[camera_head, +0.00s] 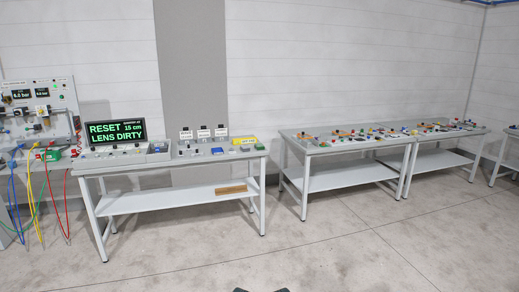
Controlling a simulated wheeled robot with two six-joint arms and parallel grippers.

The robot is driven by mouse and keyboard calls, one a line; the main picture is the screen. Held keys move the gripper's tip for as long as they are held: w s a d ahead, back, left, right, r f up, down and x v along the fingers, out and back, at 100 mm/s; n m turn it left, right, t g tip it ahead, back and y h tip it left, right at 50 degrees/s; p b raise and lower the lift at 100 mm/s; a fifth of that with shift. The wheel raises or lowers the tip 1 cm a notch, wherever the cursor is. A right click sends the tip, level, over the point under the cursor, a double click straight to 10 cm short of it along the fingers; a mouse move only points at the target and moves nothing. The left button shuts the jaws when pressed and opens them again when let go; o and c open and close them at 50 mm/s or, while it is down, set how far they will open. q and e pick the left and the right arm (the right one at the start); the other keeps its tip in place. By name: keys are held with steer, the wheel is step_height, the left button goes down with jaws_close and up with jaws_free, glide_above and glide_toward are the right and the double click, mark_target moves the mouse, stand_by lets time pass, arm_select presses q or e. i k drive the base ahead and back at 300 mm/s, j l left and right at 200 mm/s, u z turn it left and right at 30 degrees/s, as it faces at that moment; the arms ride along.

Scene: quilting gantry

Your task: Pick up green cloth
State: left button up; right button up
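I cannot make out a green cloth for certain. A small blue item (217,151) lies on the right half of the near table (168,163), and a yellow item (245,142) stands at its right end. Both are too small to tell in detail. A green block (52,155) sits on the bench at the far left, and I cannot tell what it is. Neither of my grippers is in view.
The near table carries a black display (115,132) with green text reading "RESET 15 cm LENS DIRTY". A brown item (231,189) lies on its lower shelf. Two tables with small parts (350,136) stand to the right. Coloured hoses hang at left. The floor in front is clear.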

mark_target(258, 147)
steer(key=u, duration=2.8)
steer(key=z, duration=2.8)
steer(key=i, duration=1.8)
